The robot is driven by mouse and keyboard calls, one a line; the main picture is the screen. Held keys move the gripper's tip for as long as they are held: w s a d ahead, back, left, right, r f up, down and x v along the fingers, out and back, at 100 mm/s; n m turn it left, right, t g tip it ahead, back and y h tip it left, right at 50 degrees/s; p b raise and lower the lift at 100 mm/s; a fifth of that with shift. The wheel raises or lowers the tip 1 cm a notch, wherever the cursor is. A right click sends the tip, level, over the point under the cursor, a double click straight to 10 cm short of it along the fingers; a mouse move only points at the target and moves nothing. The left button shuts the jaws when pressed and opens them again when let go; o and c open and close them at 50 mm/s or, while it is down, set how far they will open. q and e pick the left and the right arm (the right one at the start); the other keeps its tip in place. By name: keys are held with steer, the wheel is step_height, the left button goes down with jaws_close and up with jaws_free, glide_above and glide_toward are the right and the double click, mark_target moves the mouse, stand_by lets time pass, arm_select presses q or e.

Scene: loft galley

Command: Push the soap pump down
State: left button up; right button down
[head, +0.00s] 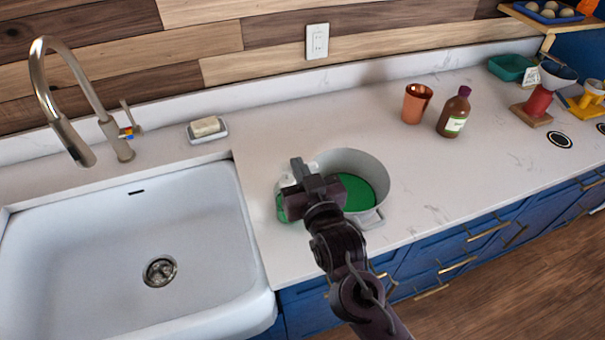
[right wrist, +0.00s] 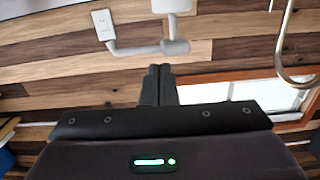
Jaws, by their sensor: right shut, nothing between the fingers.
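The soap bottle (head: 281,207) holds green liquid and stands on the white counter right of the sink, partly hidden behind my right gripper. Its white pump head (head: 287,181) shows at the gripper's left side. In the right wrist view, which looks upside down, the white pump head and spout (right wrist: 150,48) are just beyond the fingertips. My right gripper (head: 297,164) is shut and empty, at the pump top in the head view. Whether it touches the pump I cannot tell. The fingers also show together in the right wrist view (right wrist: 158,68). My left gripper is not in view.
A grey pot (head: 372,162) with a green inside stands right beside the bottle. The white sink (head: 100,230) and faucet (head: 115,135) are at left, with a soap dish (head: 222,135) behind. A copper cup (head: 415,103) and brown bottle (head: 453,114) stand farther right.

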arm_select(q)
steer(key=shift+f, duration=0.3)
arm_select(e)
steer(key=shift+w+f, duration=0.1)
steer(key=shift+f, duration=0.2)
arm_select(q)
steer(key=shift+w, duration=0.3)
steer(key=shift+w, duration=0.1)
arm_select(e)
steer(key=shift+f, duration=0.1)
arm_select(q)
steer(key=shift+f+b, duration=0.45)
steer(key=shift+b, duration=0.2)
arm_select(e)
step_height(320, 180, down, 2)
steer(key=shift+f, duration=0.25)
